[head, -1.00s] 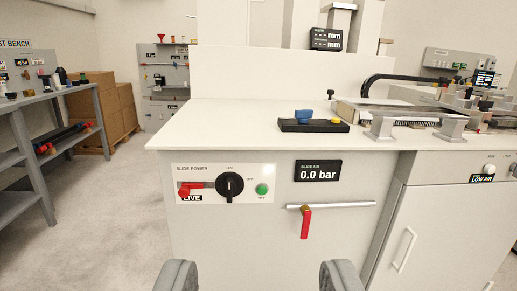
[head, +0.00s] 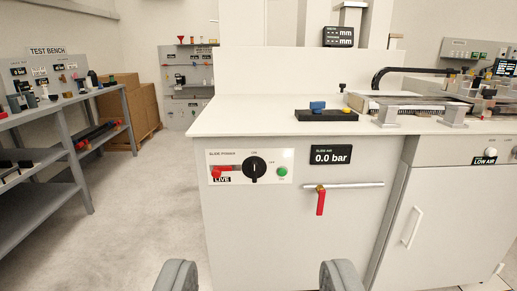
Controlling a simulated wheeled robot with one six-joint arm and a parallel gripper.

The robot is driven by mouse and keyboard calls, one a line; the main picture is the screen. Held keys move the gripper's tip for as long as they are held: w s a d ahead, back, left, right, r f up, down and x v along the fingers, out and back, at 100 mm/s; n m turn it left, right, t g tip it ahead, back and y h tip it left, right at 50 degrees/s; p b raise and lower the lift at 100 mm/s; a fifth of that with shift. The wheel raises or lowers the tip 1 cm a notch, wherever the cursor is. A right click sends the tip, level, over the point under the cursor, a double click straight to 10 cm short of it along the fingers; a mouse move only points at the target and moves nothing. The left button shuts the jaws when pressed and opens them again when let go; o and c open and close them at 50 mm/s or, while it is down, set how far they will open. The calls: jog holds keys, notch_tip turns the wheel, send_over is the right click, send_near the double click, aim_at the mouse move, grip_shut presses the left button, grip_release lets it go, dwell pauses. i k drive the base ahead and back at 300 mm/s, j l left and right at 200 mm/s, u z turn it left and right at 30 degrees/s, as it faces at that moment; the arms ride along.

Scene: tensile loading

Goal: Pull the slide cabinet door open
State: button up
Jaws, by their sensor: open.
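The slide cabinet door (head: 438,205) is a light grey panel at the right, and it looks closed. Its white bar handle (head: 412,227) is slanted and sits near the door's left edge. My gripper (head: 258,276) shows as two grey fingers at the bottom of the view, wide apart with nothing between them. It is to the left of the handle and apart from it, in front of the cabinet front (head: 290,230).
The power panel (head: 251,167) reads LIVE, and the air display (head: 331,155) reads 0.0 bar. A red valve lever (head: 320,201) hangs from a pipe and sticks out. A test bench (head: 70,110) stands left. The floor (head: 140,230) between is clear.

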aim_at(451, 225)
jog(key=z, duration=1.35)
